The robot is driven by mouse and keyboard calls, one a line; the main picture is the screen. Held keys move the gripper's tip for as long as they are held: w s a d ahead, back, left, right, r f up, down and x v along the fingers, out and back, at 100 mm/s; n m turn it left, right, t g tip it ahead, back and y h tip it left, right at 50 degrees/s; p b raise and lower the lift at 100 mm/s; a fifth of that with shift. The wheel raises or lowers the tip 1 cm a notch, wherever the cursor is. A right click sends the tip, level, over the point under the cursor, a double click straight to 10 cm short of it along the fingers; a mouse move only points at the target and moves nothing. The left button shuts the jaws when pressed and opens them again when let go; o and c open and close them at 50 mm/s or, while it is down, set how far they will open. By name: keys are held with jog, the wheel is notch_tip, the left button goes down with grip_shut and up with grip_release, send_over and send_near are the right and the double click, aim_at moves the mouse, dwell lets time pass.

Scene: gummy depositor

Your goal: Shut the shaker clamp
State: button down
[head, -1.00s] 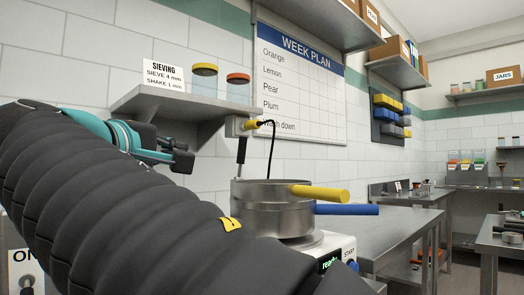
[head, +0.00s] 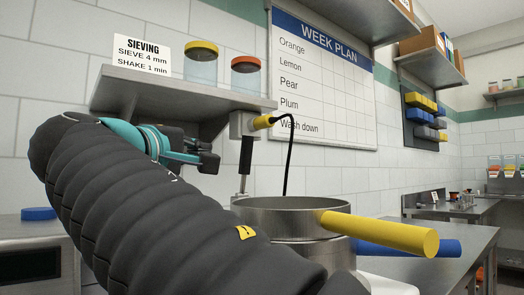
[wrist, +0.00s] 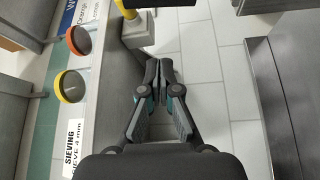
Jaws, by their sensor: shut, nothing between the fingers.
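The shaker shows as a white base (head: 388,286) at the bottom of the head view. On it stand a steel sieve with a yellow handle (head: 380,232) and a lower one with a blue handle (head: 440,248). Behind the sieves' left side rises a dark and silver rod (head: 245,160) with a grey block and a yellow grip (head: 262,121) on top; I cannot tell for certain whether this is the clamp. The yellow part also shows in the wrist view (wrist: 128,10). My gripper (wrist: 158,66) is shut and empty, left of the rod and apart from it.
A wall shelf (head: 180,88) holds a sieving sign (head: 141,55) and two jars with yellow (head: 201,48) and orange (head: 246,64) lids, close to my gripper. A black cable (head: 289,160) hangs behind the sieves. A bench (head: 30,240) stands at left.

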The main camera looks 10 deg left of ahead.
aim_at(245, 167)
jog(key=w+d, duration=0.4)
jog(key=shift+w+d, duration=0.25)
jog(key=shift+d, duration=0.05)
jog(key=shift+s+d+f+m+h+b, duration=0.15)
jog(key=shift+f+m+h+b, duration=0.15)
jog(key=shift+b, duration=0.3)
